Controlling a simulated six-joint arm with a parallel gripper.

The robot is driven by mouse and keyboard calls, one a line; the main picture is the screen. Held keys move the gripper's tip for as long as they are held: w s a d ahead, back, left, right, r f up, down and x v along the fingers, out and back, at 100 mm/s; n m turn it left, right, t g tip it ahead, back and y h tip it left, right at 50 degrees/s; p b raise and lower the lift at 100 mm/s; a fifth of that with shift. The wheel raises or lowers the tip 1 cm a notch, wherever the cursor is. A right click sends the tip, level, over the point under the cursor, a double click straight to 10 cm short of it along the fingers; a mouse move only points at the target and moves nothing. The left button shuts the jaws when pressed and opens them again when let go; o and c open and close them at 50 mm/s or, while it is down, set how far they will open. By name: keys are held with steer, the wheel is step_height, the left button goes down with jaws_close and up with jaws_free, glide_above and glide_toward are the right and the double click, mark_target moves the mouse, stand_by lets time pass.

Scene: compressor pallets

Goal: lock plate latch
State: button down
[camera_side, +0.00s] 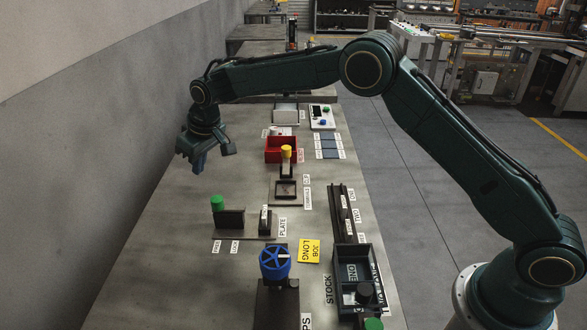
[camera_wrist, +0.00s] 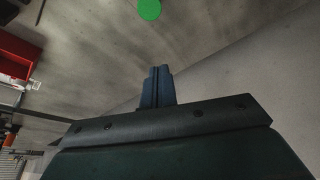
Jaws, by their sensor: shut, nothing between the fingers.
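The plate fixture is a dark base (camera_side: 246,236) lying on the bench, marked by a PLATE label (camera_side: 283,227). On it stands a dark upright block with a green round knob (camera_side: 217,202) at its left end, which I take for the latch. A smaller dark block (camera_side: 265,220) stands at the right of the base. The green knob also shows at the top edge of the wrist view (camera_wrist: 149,9). My gripper (camera_side: 199,166) is shut and empty, raised above the bench's left side, beyond the plate fixture and apart from it.
A blue handwheel (camera_side: 275,261) and a dark stock tray (camera_side: 372,264) are nearer. A yellow job card (camera_side: 309,251) lies between. The bench's left strip is clear, beside the wall.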

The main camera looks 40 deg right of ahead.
step_height(320, 180, down, 8)
steer(key=s, duration=0.1)
steer(key=shift+s+d+r, duration=0.15)
steer(key=shift+d+r, duration=0.05)
steer(key=shift+r, duration=0.05)
stand_by(0.8)
stand_by(0.3)
steer(key=shift+s+d, duration=0.15)
steer(key=shift+s+d, duration=1.65)
steer(key=shift+s+f, duration=0.1)
